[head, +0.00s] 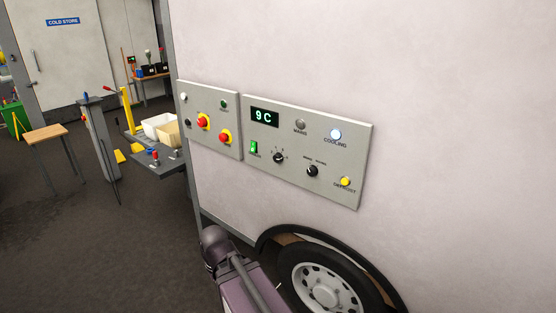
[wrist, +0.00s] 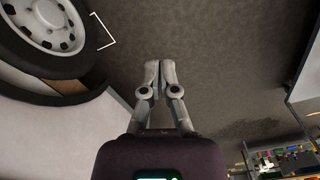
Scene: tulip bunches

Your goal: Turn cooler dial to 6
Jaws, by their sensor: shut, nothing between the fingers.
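The cooler panel (head: 345,195) is a grey plate on the side of a pale trailer-like body in the head view. It has two black dials. The left dial (head: 279,158) has small marks around it, too small to read. The right dial (head: 312,171) has a small, unreadable label above it. No dial shows in the wrist view, and the gripper is apart from the panel.
The panel also has a green switch (head: 253,147), a lit cooling lamp (head: 335,134) and a yellow defrost button (head: 345,182). A second panel (head: 190,96) with red buttons (head: 203,121) adjoins it on the left. A wheel (head: 325,285) sits below. Floor at left is partly clear.

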